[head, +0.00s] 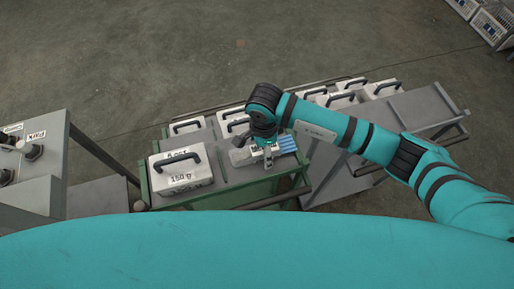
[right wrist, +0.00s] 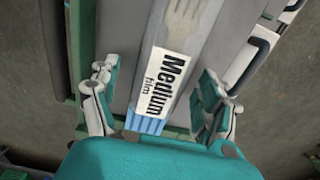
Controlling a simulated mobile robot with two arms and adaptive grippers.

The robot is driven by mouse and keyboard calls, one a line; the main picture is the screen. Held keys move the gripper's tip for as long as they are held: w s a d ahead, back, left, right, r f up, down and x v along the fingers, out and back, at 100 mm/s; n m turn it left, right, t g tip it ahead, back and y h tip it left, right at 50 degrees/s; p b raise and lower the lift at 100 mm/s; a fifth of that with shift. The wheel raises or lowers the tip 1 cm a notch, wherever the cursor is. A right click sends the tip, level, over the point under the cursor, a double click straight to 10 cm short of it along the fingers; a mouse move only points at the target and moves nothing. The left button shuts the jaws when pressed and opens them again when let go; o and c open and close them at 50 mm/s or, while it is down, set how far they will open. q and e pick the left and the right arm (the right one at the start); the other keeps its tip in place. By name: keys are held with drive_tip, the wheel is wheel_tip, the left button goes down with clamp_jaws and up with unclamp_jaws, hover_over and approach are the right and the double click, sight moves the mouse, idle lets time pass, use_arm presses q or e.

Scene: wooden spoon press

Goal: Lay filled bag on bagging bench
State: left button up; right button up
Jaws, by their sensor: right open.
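In the head view the blue end (head: 288,144) lies by the right edge of a green-framed bench (head: 238,174) with a grey top. My right gripper (right wrist: 155,100) is open, one finger on each side of the bag's labelled end; I cannot tell whether they touch it. In the head view my right gripper (head: 265,152) is over the bench and partly hides the bag. My left gripper is out of view.
A white case (head: 178,168) marked "150 g" with a dark handle stands on the bench's left. Several similar white cases (head: 340,98) line the back. A grey table (head: 420,108) adjoins on the right. A control panel (head: 35,155) stands at the left.

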drive_tip(key=shift+w, duration=0.1)
drive_tip(key=c, duration=1.2)
